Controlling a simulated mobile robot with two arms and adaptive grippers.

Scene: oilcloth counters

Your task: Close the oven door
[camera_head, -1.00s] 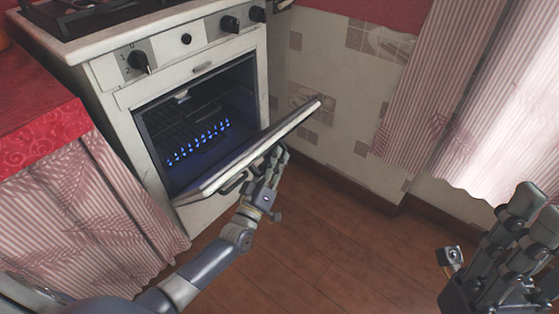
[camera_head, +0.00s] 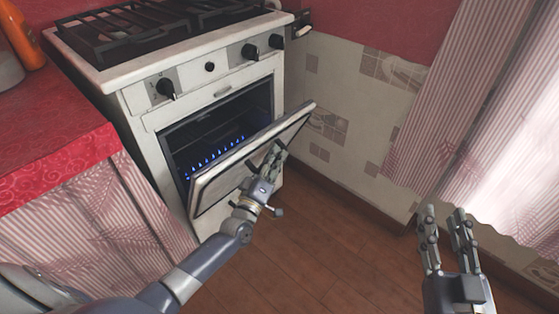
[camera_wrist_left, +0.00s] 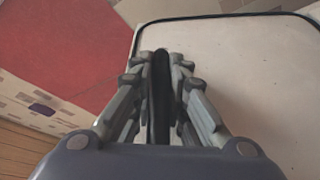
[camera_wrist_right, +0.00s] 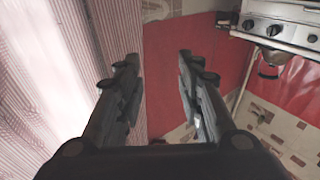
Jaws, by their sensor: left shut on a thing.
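The white oven (camera_head: 150,118) has its door (camera_head: 218,184) partly open, tilted outward with its lower edge at the oven front. Blue flames (camera_head: 214,156) burn inside the cavity. My left gripper (camera_head: 272,163) is at the outer face of the door, shut on the dark door handle (camera_head: 252,165). In the left wrist view the fingers (camera_wrist_left: 162,60) close around the dark handle bar (camera_wrist_left: 160,95), with the pale door panel (camera_wrist_left: 240,70) behind. My right gripper (camera_head: 446,212) is open and empty, away from the oven; its spread fingers (camera_wrist_right: 155,75) also show in the right wrist view.
A counter with red oilcloth (camera_head: 50,165) and a striped curtain (camera_head: 95,220) stands left of the oven. A tiled wall (camera_head: 350,120) and a striped window curtain (camera_head: 450,110) are to the right. The wooden floor (camera_head: 330,245) in front is clear.

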